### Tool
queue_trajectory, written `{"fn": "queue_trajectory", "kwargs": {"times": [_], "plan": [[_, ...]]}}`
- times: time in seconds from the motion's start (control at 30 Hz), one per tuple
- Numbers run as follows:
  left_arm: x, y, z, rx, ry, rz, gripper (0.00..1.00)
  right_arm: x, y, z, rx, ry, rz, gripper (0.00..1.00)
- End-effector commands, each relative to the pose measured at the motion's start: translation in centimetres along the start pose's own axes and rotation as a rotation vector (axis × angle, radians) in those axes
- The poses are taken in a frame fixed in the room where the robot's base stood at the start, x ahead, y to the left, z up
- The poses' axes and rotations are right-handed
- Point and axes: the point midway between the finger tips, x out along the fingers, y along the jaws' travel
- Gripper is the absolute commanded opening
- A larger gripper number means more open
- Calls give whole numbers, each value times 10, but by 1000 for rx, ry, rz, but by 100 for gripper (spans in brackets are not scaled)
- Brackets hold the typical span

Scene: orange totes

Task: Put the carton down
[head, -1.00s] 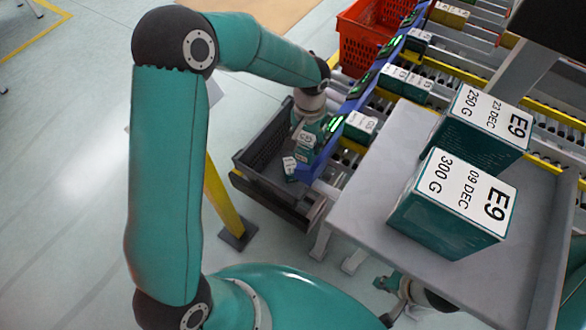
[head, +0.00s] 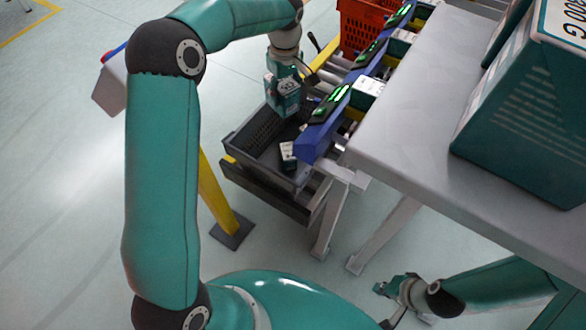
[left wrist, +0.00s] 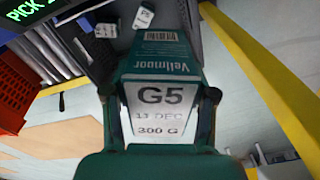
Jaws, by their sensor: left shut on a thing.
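My left gripper (head: 281,84) is shut on a teal and white carton (head: 287,98), held above the grey tote (head: 236,138). In the left wrist view the carton (left wrist: 160,110) reads "G5, 11 DEC, 300 G" and "Vellmuor", with a finger on each side. The tote holds a small white-topped carton (head: 288,152). The left wrist view shows two small cartons beyond the held one, a left one (left wrist: 106,30) and a right one (left wrist: 144,18). My right gripper (head: 392,287) is low at the bottom right, empty; its opening is unclear.
A blue rail (head: 318,140) with green-lit displays runs beside the tote's right side. A red crate (head: 362,28) stands behind on the rollers. A grey table (head: 420,150) with large teal cartons (head: 535,110) fills the right. A yellow post (head: 217,190) stands at the tote's near left.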

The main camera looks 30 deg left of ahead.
Motion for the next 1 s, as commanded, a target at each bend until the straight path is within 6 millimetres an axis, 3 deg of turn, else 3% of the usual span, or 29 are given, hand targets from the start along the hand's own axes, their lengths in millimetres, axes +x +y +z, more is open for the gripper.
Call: {"fn": "queue_trajectory", "kwargs": {"times": [0.03,0.5,0.7,0.87,1.0], "plan": [[32,1,-9,-48,2,1,12,34,12,0,0,0,0,0],[158,-13,-69,-309,8,-7,12,167,60,-1,0,0,0,0],[192,-19,-81,-342,12,-9,12,196,71,-1,0,0,0,0],[206,-22,-84,-349,14,-11,12,204,74,-2,0,1,0,0],[229,-23,-83,-350,13,-14,12,212,77,-2,0,1,0,0]]}}
